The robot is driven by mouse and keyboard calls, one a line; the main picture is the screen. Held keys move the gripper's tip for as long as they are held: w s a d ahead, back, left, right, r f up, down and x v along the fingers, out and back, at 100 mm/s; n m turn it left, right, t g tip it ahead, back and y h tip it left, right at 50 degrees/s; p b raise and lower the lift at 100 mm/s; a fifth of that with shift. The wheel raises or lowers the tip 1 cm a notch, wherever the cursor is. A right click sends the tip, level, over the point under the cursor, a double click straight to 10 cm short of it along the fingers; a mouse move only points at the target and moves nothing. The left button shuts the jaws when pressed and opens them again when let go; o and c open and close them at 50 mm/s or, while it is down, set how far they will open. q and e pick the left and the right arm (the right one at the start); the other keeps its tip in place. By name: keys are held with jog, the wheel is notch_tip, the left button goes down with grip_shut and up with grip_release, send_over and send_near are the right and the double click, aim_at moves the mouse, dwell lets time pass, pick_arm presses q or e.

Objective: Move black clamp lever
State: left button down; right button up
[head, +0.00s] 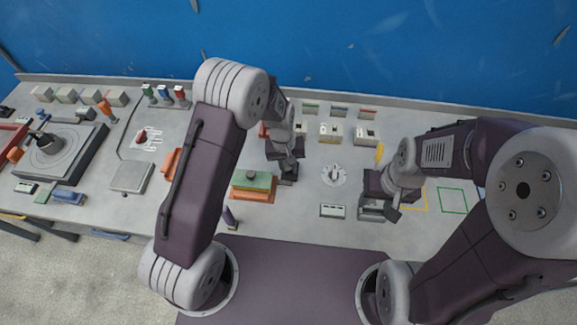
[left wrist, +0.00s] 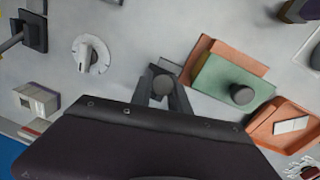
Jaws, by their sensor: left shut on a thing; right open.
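My left gripper (head: 288,172) is low over the middle of the bench, between the green block and the white dial. In the left wrist view its fingers (left wrist: 163,92) are shut on the black clamp lever (left wrist: 163,84), of which only a dark round end shows. The rest of the lever is hidden by the fingers and the wrist.
A green block (head: 252,181) on an orange base stands left of my left gripper. A white dial (head: 334,175) is to its right. Small boxes (head: 331,132) stand behind. A green outlined square (head: 452,200) on the right is clear.

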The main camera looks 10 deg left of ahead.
pick_arm(q)
jog(key=shift+w, duration=0.1)
jog(key=shift+w+r+g+p, duration=0.35)
jog(key=shift+r+g+p, duration=0.05)
jog(key=shift+p, duration=0.25)
jog(key=shift+w+g, duration=0.35)
jog(key=shift+g, duration=0.05)
jog(key=shift+w+g, duration=0.55)
jog(key=shift+g, duration=0.05)
jog(key=shift+w+g, duration=0.3)
jog(key=shift+g, duration=0.1)
jog(key=shift+w+r+g+b, duration=0.15)
jog(key=shift+g+b, duration=0.15)
jog(key=shift+b, duration=0.1)
